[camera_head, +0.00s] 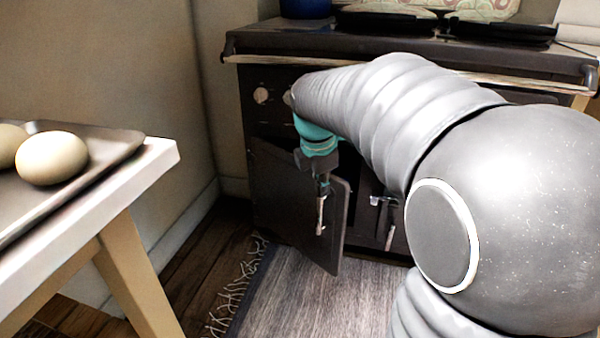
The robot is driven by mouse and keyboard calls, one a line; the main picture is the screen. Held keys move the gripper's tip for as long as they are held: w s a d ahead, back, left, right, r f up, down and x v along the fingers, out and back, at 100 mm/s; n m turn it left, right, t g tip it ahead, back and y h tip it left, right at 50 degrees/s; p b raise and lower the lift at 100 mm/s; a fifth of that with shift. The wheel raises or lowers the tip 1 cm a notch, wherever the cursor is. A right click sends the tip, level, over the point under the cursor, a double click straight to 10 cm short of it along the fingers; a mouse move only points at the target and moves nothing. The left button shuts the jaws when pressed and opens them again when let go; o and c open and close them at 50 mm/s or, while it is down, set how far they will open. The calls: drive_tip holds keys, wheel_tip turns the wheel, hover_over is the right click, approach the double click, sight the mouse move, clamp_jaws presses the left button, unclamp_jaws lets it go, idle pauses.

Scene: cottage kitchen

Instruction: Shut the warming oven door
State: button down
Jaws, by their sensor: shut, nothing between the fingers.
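The dark range cooker stands against the back wall. Its lower left door (290,199), the only one I see standing open, is ajar: its right edge swings out towards me over the rug. A pale upright handle (320,216) is on the door's front near that edge. My gripper (323,186) points down in front of the door, just above the handle, and is shut and empty. I cannot tell whether it touches the door or handle. My grey arm hides much of the cooker's front and right side.
A rail (270,60) runs along the cooker's top front. A fringed rug (295,295) lies before the cooker. Another handle (390,236) shows right of the open door.

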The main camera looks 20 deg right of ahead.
sight(339, 197)
drive_tip(key=w+d+f+n, duration=0.1)
drive_tip(key=w+d+f, duration=0.1)
drive_tip(key=f, duration=0.2)
drive_tip(key=w+d+f+n+b, duration=0.1)
drive_tip(key=w+d+f+n, duration=0.1)
drive_tip(key=w+d+f, duration=0.1)
drive_tip(key=w+d+f+n+g+b, duration=0.1)
drive_tip(key=w+d+f, duration=0.1)
drive_tip(key=d+f, duration=0.1)
drive_tip(key=shift+w+f+n+h, duration=0.25)
drive_tip(key=shift+f+n+h, duration=0.05)
drive_tip(key=shift+f, duration=0.5)
drive_tip(key=shift+w+d, duration=0.2)
drive_tip(key=shift+d, duration=0.1)
